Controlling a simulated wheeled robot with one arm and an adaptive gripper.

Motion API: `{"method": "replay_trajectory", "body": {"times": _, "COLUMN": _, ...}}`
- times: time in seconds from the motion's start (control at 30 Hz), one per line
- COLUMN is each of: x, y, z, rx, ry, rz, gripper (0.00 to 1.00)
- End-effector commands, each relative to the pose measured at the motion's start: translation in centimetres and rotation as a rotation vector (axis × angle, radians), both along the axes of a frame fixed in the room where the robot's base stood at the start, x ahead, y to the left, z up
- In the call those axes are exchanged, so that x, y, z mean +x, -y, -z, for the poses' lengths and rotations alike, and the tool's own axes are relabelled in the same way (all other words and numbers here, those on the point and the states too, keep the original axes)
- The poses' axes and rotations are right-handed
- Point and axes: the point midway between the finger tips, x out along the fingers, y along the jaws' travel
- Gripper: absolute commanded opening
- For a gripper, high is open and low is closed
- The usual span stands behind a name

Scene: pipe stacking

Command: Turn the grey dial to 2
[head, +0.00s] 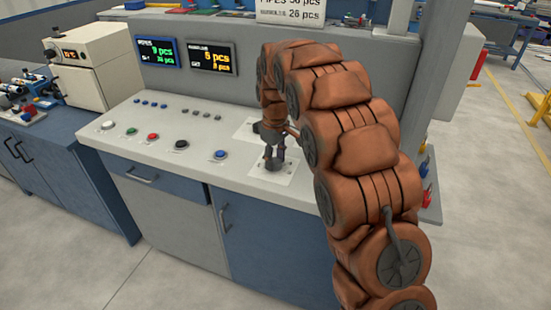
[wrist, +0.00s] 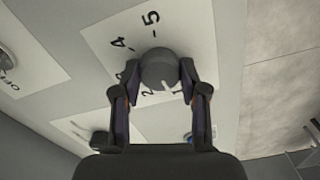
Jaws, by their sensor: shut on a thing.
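The grey dial (wrist: 158,66) sits on a white plate (wrist: 195,25) with printed numbers around it. Its white pointer mark points down and right in the wrist view, near what looks like the 1. The 4 and 5 read clearly; the lower numbers are partly hidden. My gripper (wrist: 158,74) has one finger on each side of the dial and is shut on it. In the head view, my gripper (head: 272,148) points down at the dial (head: 274,164) on the right part of the console top; its fingers partly cover it.
The console (head: 150,118) carries several coloured buttons left of the dial and two displays (head: 212,58) on its back panel. Another white plate (head: 248,130) lies behind my gripper. A second knob (wrist: 100,139) shows low in the wrist view. Open floor lies right of the console.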

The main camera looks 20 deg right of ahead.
Motion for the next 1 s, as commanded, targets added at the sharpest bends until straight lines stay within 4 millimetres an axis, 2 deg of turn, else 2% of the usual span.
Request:
{"method": "replay_trajectory", "body": {"times": 0.03, "x": -0.02, "y": -0.03, "z": 0.01, "rx": 0.001, "ry": -0.001, "rz": 0.0, "gripper": 0.28}}
{"method": "replay_trajectory", "body": {"times": 0.23, "x": -0.03, "y": -0.04, "z": 0.02, "rx": 0.001, "ry": -0.001, "rz": 0.0, "gripper": 0.08}}
{"method": "replay_trajectory", "body": {"times": 0.57, "x": -0.01, "y": -0.05, "z": 0.14, "rx": 0.001, "ry": -0.001, "rz": 0.056, "gripper": 0.08}}
{"method": "replay_trajectory", "body": {"times": 1.0, "x": -0.04, "y": -0.03, "z": 0.28, "rx": 0.001, "ry": -0.002, "rz": 0.392, "gripper": 0.08}}
